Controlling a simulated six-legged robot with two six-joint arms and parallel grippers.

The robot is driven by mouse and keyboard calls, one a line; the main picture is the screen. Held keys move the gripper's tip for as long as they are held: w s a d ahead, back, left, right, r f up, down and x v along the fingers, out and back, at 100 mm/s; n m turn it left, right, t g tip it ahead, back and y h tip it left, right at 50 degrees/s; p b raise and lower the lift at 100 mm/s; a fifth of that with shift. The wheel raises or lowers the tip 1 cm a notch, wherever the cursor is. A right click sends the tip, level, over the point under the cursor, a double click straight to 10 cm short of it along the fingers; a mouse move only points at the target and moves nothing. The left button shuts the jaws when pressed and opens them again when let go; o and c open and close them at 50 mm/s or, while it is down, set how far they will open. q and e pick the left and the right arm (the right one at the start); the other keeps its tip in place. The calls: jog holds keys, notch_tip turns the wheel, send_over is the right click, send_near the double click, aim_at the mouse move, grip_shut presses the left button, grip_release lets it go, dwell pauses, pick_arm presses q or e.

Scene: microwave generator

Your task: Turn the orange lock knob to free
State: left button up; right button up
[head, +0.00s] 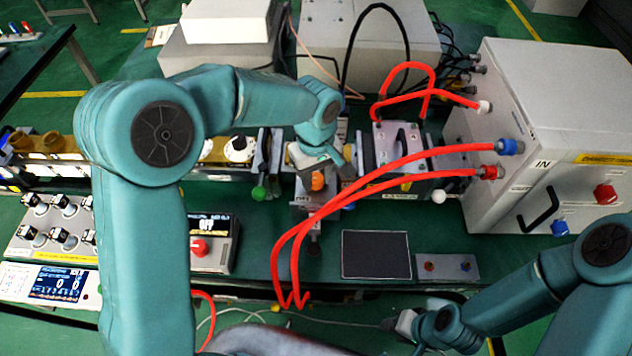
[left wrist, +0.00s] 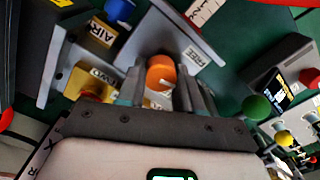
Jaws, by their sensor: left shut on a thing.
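The orange lock knob (head: 317,181) sits on a grey metal block at the middle of the bench. My left gripper (head: 318,163) reaches down onto it from above. In the left wrist view the orange knob (left wrist: 160,72) stands between the two fingers of the left gripper (left wrist: 161,92), which is shut on it. A FREE label (left wrist: 196,56) is on the grey plate beside the knob, to its upper right. My right gripper (head: 405,325) is low in the head view, away from the knob, and its jaw opening is too small to tell.
Red hoses (head: 375,180) loop close to the right of the knob. A green ball handle (head: 259,193) stands to its left, and a blue knob (left wrist: 119,12) and yellow knob (left wrist: 90,82) are near it. A grey cabinet (head: 545,130) stands at the right. A black panel (head: 376,254) lies in front.

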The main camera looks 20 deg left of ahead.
aim_at(314, 176)
pick_arm(q)
jog(key=shift+w+a+r+n+b, duration=0.1)
jog(key=shift+n+b, duration=0.35)
jog(key=shift+n, duration=0.3)
jog(key=shift+w+r+n+b, duration=0.1)
jog(key=shift+n+b, duration=0.35)
jog(key=shift+n, duration=0.3)
jog(key=o, duration=1)
jog(key=shift+s, duration=0.1)
jog(key=shift+f, duration=0.1)
notch_tip(314, 176, up, 16)
jog(key=shift+s+r+p, duration=0.1)
jog(key=shift+r+p, duration=0.1)
jog(key=shift+p, duration=0.4)
